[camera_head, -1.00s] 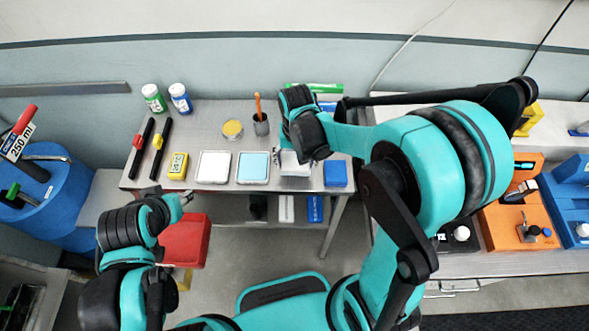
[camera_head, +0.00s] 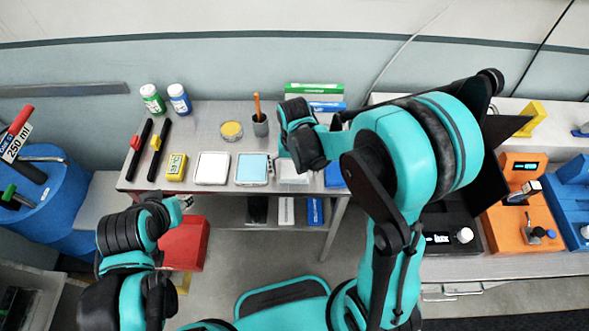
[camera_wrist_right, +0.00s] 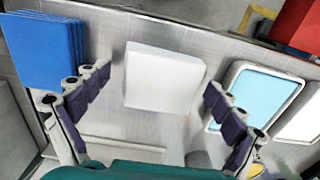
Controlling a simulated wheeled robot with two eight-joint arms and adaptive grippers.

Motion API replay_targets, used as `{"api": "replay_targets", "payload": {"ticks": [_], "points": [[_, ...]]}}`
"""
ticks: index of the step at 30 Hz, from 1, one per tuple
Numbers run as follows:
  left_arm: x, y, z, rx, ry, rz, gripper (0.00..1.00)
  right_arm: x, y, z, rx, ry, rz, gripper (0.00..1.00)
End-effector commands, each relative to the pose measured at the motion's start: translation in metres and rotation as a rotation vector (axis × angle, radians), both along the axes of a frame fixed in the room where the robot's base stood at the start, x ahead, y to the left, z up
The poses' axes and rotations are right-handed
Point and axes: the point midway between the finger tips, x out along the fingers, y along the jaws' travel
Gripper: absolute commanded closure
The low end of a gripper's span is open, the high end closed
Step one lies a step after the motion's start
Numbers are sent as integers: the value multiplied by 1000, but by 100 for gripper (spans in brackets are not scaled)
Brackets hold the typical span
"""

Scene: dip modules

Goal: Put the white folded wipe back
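The white folded wipe (camera_wrist_right: 163,78) lies flat on the metal table in the right wrist view, between and beyond the fingertips of my right gripper (camera_wrist_right: 157,92). The fingers are spread wide and touch nothing I can see. In the head view the wipe (camera_head: 292,172) shows partly beside the right gripper (camera_head: 300,165), whose fingers are mostly hidden behind its wrist. A blue stack of wipes (camera_wrist_right: 45,50) lies left of the white one in the wrist view. My left gripper (camera_head: 184,201) is in front of the table at left; its finger opening is too small to tell.
A light-blue tray (camera_wrist_right: 258,92) is close to the right finger. The head view shows a white tray (camera_head: 212,168), yellow timer (camera_head: 176,167), cup with orange stick (camera_head: 260,125), two bottles and black tools on the table. Orange (camera_head: 519,215) and blue devices stand at right.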

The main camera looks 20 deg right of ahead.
Motion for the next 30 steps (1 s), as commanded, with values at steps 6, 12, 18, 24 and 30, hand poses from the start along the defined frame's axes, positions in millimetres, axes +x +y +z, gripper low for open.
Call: {"api": "replay_targets", "payload": {"ticks": [6,12,18,24,30], "points": [[0,0,0,0,0,0,60,0,0,0,0,0,0,5],[0,0,9,0,0,0,60,0,0,17,0,0,0,5],[0,0,22,0,0,0,60,0,0,62,0,0,0,5],[0,0,32,0,0,0,60,0,0,102,0,0,0,5],[0,0,36,0,0,0,60,-1,0,122,0,-2,1,5]]}}
